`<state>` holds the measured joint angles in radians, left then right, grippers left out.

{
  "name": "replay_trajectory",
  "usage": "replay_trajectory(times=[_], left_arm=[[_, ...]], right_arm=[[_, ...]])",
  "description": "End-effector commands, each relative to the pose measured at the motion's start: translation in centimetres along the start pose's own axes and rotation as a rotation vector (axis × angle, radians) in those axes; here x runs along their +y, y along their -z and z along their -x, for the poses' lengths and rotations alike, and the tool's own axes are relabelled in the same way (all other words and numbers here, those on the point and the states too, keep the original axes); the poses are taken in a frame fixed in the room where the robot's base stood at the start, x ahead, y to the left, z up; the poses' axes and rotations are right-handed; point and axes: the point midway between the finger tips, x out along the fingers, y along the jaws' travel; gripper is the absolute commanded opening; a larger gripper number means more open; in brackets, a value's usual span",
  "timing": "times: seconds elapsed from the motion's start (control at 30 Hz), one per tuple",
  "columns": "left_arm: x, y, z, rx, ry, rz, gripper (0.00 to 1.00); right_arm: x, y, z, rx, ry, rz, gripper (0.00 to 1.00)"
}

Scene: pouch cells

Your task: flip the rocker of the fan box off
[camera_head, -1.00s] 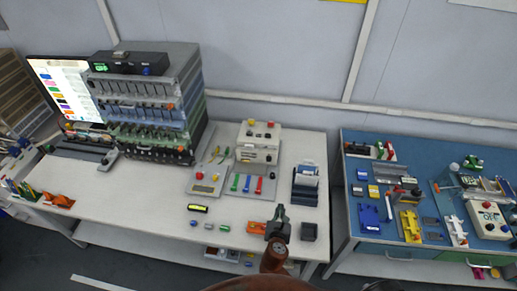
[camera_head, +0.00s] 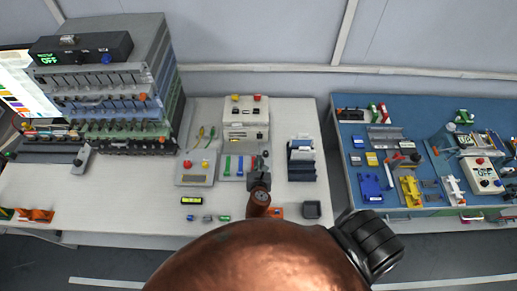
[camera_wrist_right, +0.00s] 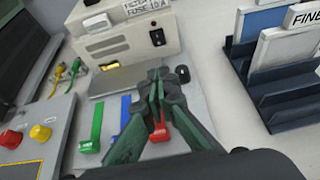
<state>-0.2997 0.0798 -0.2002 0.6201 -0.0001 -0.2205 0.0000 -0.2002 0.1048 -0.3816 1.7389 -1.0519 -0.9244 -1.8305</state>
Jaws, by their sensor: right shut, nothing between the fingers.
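No label naming a fan box is readable, and I cannot make out a rocker's position. My right gripper (camera_head: 260,165) is shut and empty, over the lever panel in front of the box. It also fills the middle of the right wrist view (camera_wrist_right: 157,85). My left gripper is out of view.
Green (camera_wrist_right: 92,135), blue and red levers stand on the grey panel close to my right gripper. A grey box with red and yellow buttons (camera_head: 195,168) is at left, a dark rack holding cards (camera_head: 301,160) at right. A tall equipment rack (camera_head: 120,100) stands further left.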

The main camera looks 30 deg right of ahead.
Motion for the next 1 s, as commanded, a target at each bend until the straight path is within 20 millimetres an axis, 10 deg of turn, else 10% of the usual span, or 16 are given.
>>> replay_trajectory(times=[0.6,1.0], left_arm=[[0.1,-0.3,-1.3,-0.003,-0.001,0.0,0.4],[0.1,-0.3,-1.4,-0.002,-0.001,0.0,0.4]], right_arm=[[0.0,-0.6,-11.2,-0.002,0.001,-0.001,0.0],[-0.1,-1.2,-13.3,0.0,0.001,0.0,0.0]])
